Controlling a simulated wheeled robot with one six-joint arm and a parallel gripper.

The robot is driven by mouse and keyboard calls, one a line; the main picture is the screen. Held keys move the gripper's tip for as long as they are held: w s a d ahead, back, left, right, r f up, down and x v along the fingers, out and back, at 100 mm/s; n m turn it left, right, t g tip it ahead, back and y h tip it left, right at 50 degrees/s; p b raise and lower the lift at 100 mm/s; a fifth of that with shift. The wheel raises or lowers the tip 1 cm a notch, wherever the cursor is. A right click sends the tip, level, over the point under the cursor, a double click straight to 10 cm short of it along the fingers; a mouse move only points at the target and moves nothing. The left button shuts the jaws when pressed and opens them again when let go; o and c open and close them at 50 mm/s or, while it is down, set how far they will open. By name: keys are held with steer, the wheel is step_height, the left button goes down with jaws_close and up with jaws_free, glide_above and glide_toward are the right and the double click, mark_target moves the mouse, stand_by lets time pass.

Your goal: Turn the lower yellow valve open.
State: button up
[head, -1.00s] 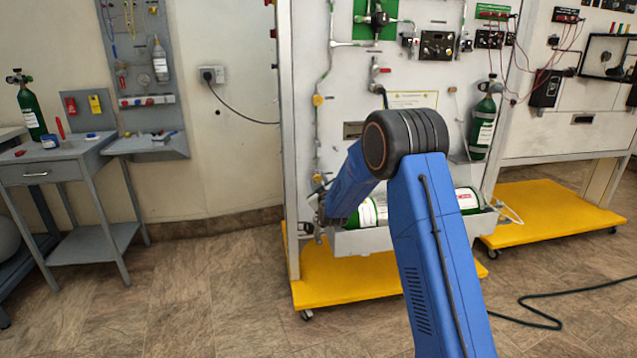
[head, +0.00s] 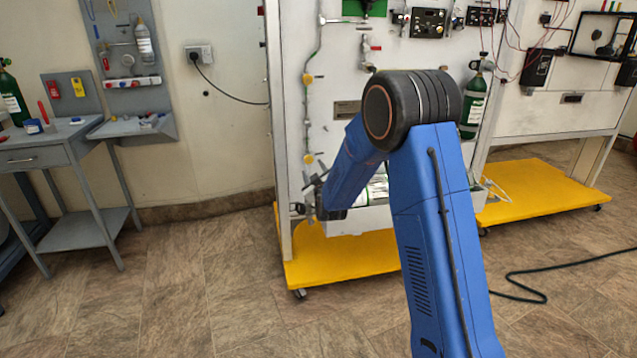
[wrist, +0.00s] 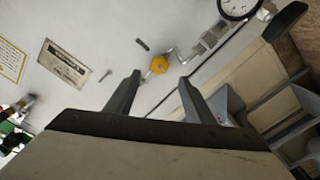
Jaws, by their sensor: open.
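The lower yellow valve (head: 308,159) is a small yellow knob on the left side of the white panel. My gripper (head: 312,196) is just below it in the head view, partly side-on. In the wrist view the yellow valve (wrist: 159,65) shows just past the tips of my open, empty gripper (wrist: 160,79), about midway between the fingers and apart from them. A bent metal tube runs from the valve toward the upper right. The upper yellow valve (head: 307,79) is higher on the same panel.
A round gauge (wrist: 238,8) shows beyond the fingers in the wrist view. A metal label plate (wrist: 65,63) is on the panel to the left. The panel stands on a yellow base (head: 345,262). A grey desk (head: 50,148) is at left; floor between is clear.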

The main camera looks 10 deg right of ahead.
steer(key=s, duration=0.9)
steer(key=shift+d, duration=0.1)
